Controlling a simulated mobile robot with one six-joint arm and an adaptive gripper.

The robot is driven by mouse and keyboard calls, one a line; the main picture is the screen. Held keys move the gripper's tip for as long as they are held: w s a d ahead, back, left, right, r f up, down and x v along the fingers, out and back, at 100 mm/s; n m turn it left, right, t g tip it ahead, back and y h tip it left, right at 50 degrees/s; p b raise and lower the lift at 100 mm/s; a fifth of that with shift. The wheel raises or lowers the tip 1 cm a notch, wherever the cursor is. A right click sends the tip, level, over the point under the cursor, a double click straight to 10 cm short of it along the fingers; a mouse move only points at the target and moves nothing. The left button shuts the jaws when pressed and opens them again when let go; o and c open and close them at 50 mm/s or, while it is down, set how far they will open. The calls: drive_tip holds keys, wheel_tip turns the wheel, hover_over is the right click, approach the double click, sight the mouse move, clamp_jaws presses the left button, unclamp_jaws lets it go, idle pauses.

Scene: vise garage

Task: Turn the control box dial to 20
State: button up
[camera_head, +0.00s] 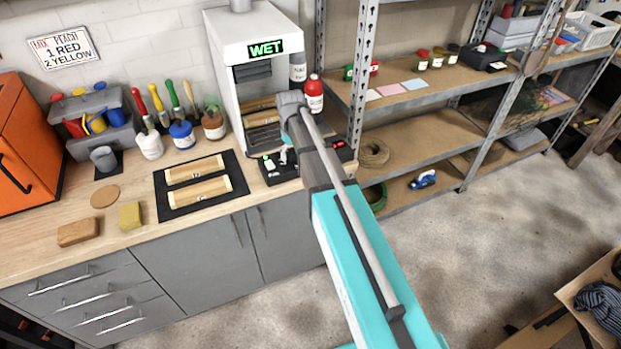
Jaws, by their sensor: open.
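The control box (276,176) is a low black box on the workbench, in front of the white cabinet and partly behind my arm. A small red lit display (338,145) shows on its right part; its digits are too small to read. Small pale parts show on its left part. I cannot make out the dial or its setting; my arm covers the middle of the box. My gripper (284,156) is mostly hidden by my wrist. It is open, low over the left part of the box; I cannot tell whether it touches anything.
The white cabinet (222,62) shows a green "WET" sign (265,48). A red bottle (314,94) stands right of it. A black mat (166,206) with two wooden pieces lies to the left. A metal shelf upright (361,75) stands close on the right.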

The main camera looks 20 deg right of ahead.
sight(293, 152)
drive_tip(key=n, duration=0.6)
wheel_tip(293, 152, up, 14)
drive_tip(key=p, duration=1.4)
drive_tip(key=s+f+m+b, duration=0.2)
drive_tip(key=s+m, duration=0.3)
drive_tip(key=s, duration=0.5)
drive_tip(key=s+f+m+b, duration=0.3)
drive_tip(key=s+m, duration=0.2)
drive_tip(key=s, duration=0.5)
drive_tip(key=shift+f, duration=0.15)
drive_tip(key=shift+s, duration=0.1)
idle(1.1)
